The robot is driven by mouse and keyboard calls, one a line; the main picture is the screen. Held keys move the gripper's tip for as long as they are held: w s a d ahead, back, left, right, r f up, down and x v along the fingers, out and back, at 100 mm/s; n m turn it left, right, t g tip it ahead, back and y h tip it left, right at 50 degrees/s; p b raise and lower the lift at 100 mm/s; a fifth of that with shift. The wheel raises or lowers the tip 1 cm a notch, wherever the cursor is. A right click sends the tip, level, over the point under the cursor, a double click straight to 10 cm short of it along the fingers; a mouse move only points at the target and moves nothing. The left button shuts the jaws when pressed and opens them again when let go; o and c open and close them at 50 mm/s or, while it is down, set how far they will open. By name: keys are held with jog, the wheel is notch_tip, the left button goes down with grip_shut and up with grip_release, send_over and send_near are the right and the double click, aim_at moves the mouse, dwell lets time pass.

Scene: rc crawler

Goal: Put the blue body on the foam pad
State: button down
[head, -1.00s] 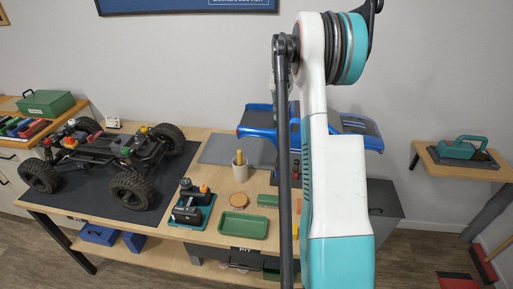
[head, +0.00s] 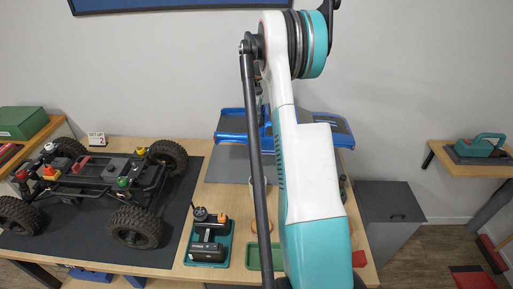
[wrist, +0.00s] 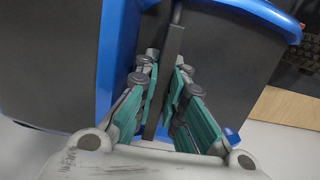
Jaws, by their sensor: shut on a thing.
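The blue body (head: 232,126) is a car shell with dark panels, behind my arm in the head view. It appears held up above the back of the workbench. In the wrist view the blue body (wrist: 225,50) fills most of the picture. My gripper (wrist: 166,85) has its teal fingers shut on a dark upright bar at the body's middle. The grey foam pad (head: 228,168) lies flat on the bench, below the body in the head view. Its right part is hidden by my arm, and my gripper is hidden in the head view.
The crawler chassis (head: 100,185) stands on a dark mat (head: 170,240) at left. A battery on a teal tray (head: 210,240) and a green tray (head: 253,256) lie nearer the front. A grey cabinet (head: 390,215) stands right of the bench. Several small items are partly hidden by my arm.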

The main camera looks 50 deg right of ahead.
notch_tip(320, 180, down, 14)
jog(key=b, duration=0.3)
jog(key=shift+r, duration=0.2)
jog(key=shift+f, duration=0.15)
jog(key=c, duration=1.7)
grip_release()
jog(key=r+p, duration=0.1)
jog(key=r, duration=0.3)
jog(key=r+p, duration=0.1)
jog(key=r, duration=0.3)
jog(key=w+d+r+p, duration=0.1)
jog(key=r, duration=0.3)
jog(key=shift+r, duration=0.1)
